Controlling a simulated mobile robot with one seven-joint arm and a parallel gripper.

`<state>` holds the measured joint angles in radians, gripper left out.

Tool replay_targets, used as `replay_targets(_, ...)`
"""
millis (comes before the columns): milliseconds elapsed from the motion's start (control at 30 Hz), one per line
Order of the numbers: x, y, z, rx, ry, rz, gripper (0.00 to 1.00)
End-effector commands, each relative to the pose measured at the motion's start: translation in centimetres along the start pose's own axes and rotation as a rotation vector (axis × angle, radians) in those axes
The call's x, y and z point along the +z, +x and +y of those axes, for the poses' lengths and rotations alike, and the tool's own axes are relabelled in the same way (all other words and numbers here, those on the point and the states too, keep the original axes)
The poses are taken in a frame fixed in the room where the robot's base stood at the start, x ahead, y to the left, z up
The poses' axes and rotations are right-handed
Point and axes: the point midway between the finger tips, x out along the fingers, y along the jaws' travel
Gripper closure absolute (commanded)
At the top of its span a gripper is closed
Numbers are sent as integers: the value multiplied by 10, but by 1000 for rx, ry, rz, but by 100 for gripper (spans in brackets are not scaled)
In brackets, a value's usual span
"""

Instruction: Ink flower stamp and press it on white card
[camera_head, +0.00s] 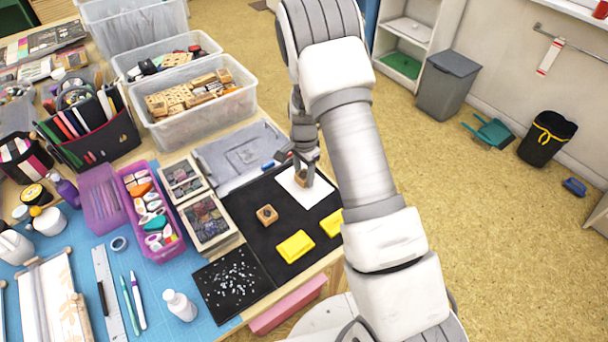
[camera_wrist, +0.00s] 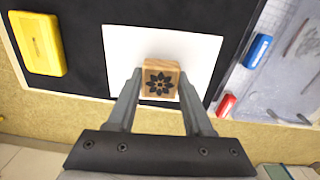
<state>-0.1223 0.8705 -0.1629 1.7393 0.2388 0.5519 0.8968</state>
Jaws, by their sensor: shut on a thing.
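My gripper (camera_wrist: 160,75) is shut on the flower stamp (camera_wrist: 160,84), a small wooden block with a black flower on its facing side. In the wrist view the stamp lies between the two fingertips, over the lower middle of the white card (camera_wrist: 203,52). I cannot tell whether it touches the card. In the head view my gripper (camera_head: 304,170) is over the white card (camera_head: 318,192), hiding part of it. Two yellow inkpads (camera_head: 295,246) (camera_head: 332,223) lie on the black mat; one shows in the wrist view (camera_wrist: 38,44).
Another wooden stamp (camera_head: 267,214) stands on the black mat (camera_head: 240,203), left of the card. Stamp trays (camera_head: 208,222), a purple bin (camera_head: 150,208) and clear boxes (camera_head: 205,125) crowd the left. A blue item (camera_wrist: 257,50) and a red one (camera_wrist: 226,105) lie right of the card.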

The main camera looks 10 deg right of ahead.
Motion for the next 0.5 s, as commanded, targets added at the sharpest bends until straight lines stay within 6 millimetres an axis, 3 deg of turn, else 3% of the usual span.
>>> replay_targets(267,0,-4,0,-1,0,1,89)
replay_targets(500,0,-22,-1,-2,0,1,89)
